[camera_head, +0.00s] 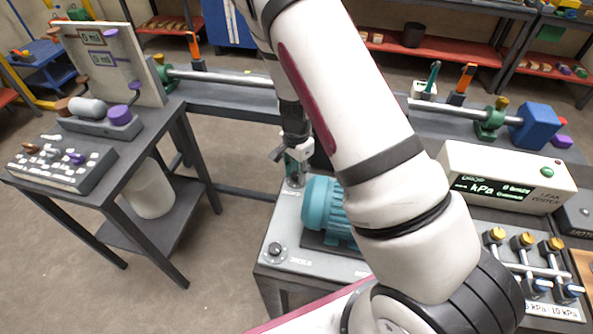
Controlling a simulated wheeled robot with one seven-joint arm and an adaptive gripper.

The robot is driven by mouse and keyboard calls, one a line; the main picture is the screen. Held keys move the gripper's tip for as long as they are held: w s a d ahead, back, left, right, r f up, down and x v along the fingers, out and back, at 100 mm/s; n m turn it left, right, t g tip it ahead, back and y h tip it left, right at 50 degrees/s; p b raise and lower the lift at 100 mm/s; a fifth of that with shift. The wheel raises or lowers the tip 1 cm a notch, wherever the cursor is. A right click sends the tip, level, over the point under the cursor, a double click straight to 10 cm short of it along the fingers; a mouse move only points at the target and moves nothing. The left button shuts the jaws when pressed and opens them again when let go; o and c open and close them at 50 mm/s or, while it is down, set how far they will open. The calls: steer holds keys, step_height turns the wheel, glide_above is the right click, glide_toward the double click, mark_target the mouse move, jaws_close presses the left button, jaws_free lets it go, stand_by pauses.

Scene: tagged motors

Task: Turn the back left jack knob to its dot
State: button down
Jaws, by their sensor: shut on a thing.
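A grey bench plate (283,213) carries a teal finned motor (322,212) near the picture's middle. My gripper (294,172) points down at the plate's back left corner, behind and left of the motor. Its fingers are shut on the back left jack knob there. The fingers hide most of this knob, and its pointer and dot cannot be made out. The front left jack knob (277,250) is black and round, on the plate's front left corner, with pale lettering beside it. My arm covers the motor's right side and the right part of the plate.
A left table holds a pegged tray (60,165) and an upright board (112,62). A long shaft (225,78) runs along the back bench. A leak tester (507,178) and several yellow-knobbed valves (522,241) stand at right. Floor is clear left of the plate.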

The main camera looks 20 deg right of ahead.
mark_target(296, 174)
steer(key=n, duration=1)
steer(key=shift+n, duration=0.3)
stand_by(0.4)
steer(key=c, duration=1.3)
jaws_free()
step_height(296, 174, up, 12)
